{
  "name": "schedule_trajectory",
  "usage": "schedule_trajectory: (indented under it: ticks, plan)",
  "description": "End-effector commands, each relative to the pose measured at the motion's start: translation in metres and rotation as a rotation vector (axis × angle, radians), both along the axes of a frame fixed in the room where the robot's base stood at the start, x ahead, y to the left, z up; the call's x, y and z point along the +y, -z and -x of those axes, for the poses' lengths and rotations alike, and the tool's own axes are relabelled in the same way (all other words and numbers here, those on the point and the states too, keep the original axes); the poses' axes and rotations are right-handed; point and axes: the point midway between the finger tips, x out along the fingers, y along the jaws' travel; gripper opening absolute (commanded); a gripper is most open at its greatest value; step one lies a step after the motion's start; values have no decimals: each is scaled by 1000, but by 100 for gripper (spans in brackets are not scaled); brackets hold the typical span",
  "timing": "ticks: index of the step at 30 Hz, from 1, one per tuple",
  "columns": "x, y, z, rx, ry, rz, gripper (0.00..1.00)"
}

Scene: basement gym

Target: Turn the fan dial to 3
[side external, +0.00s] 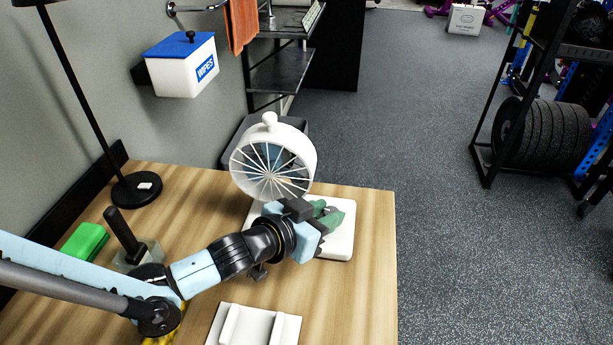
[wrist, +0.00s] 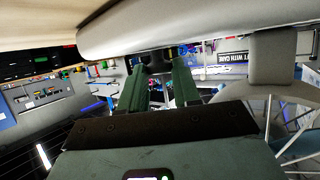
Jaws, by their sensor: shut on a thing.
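The fan (side external: 270,160) is white with a round wire grille and stands on a white base (side external: 343,243) at the desk's right edge. My gripper (side external: 330,214) is low over the base, in front of the grille, its green fingers reaching right. In the wrist view my gripper (wrist: 160,75) is shut on a small dark knob, the fan dial (wrist: 158,60), beneath the pale base (wrist: 200,28), which spans the top of that picture. Part of the grille (wrist: 295,130) shows at right. The dial's marks and setting cannot be read; in the side view the gripper hides the dial.
A black lamp (side external: 133,188), a green block (side external: 84,242), a dark upright handle (side external: 124,232) on a pale block and a white tray (side external: 254,325) stand on the wooden desk (side external: 370,290). A white wipes box (side external: 183,68) hangs on the wall.

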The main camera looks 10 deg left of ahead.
Motion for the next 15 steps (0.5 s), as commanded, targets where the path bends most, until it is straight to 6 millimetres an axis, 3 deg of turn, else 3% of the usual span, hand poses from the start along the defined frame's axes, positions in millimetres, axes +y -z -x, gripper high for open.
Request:
schedule_trajectory:
  ticks: [15]
  plan:
    - [1, 0, 0, 0, 100, 6, 1]
